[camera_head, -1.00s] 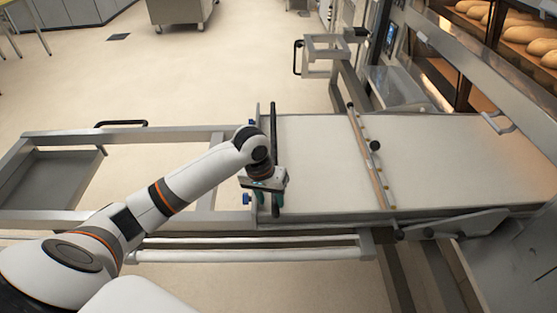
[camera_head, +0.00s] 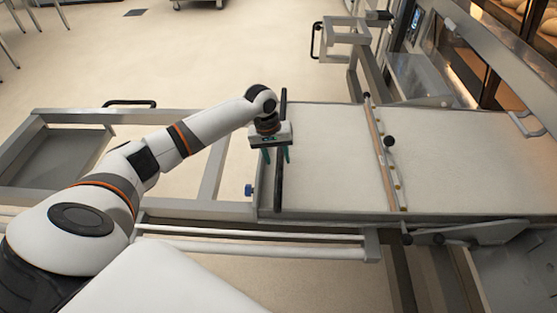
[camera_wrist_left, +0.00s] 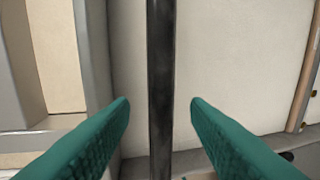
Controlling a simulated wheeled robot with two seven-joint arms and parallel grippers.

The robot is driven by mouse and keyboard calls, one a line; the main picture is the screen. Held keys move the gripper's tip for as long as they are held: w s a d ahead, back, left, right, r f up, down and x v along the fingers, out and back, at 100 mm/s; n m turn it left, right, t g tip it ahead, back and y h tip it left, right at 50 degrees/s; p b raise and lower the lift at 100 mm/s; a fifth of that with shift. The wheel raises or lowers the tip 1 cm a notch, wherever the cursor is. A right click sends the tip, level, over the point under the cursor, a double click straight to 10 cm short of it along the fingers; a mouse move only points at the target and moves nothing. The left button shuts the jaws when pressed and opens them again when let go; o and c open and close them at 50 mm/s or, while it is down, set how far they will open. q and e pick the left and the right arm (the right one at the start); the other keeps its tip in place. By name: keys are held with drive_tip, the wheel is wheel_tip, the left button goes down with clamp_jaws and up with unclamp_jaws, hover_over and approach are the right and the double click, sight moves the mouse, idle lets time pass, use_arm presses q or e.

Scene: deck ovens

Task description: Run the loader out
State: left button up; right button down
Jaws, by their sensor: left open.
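The loader (camera_head: 330,150) is a pale flat belt in a metal frame, running from the oven side on the right. A black bar (camera_head: 279,190) crosses its left end; in the left wrist view the bar (camera_wrist_left: 161,40) runs upright between the green fingers. My left gripper (camera_head: 276,156) is open, with one finger on each side of the bar near its middle. Gaps show between the bar and both fingers in the left wrist view (camera_wrist_left: 160,105). My right gripper is not in view.
A wooden-edged crossbar (camera_head: 382,150) with a black knob (camera_head: 389,141) lies across the belt. An empty metal frame (camera_head: 85,116) extends left of the belt. Loaves sit in the oven at upper right. Open floor (camera_head: 220,60) lies beyond the loader.

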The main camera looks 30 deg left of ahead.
use_arm(q)
drive_tip(key=shift+w+d+f, duration=0.1)
drive_tip(key=shift+d+f, duration=0.05)
drive_tip(key=shift+f, duration=0.85)
clamp_jaws()
drive_tip(key=shift+r, duration=0.1)
